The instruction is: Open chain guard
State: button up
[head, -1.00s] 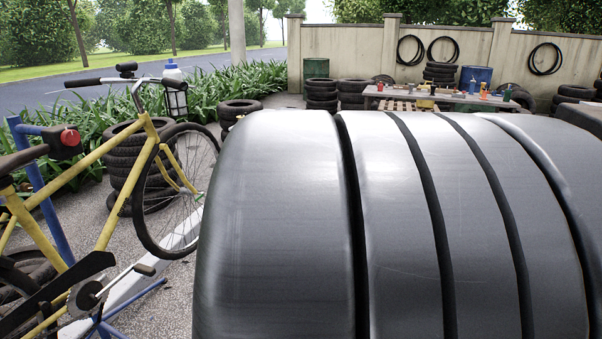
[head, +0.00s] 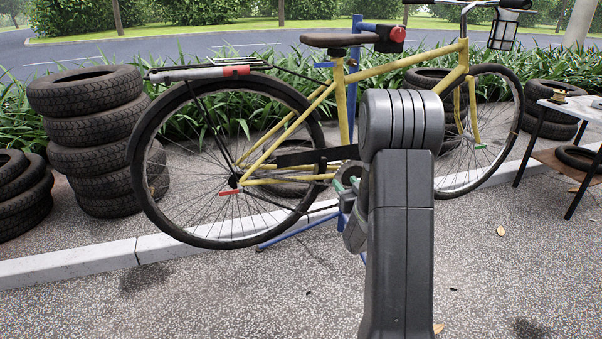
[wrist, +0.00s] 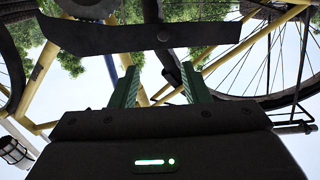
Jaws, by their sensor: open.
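A yellow bicycle (head: 400,66) is held up on a blue stand (head: 354,75). Its chain guard (head: 312,157) is a dark, long, nearly level plate between the rear hub and the crank; its front end is partly hidden by my arm. In the wrist view the chain guard (wrist: 150,38) crosses the upper part, just beyond the fingertips. My gripper (wrist: 158,78) has green fingers spread apart with nothing between them. In the head view my gripper (head: 348,182) is by the front end of the guard, partly hidden. I cannot tell whether it touches the guard.
The spoked rear wheel (head: 226,223) and the crank area are close to my gripper. Stacked tyres (head: 92,135) stand at the left. A table (head: 580,110) is at the right.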

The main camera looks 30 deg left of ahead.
aim_at(325, 160)
jog(key=b+x, duration=0.2)
jog(key=x, duration=1.2)
jog(key=shift+s+a+r, duration=0.15)
jog(key=shift+s+a, duration=0.05)
grip_shut()
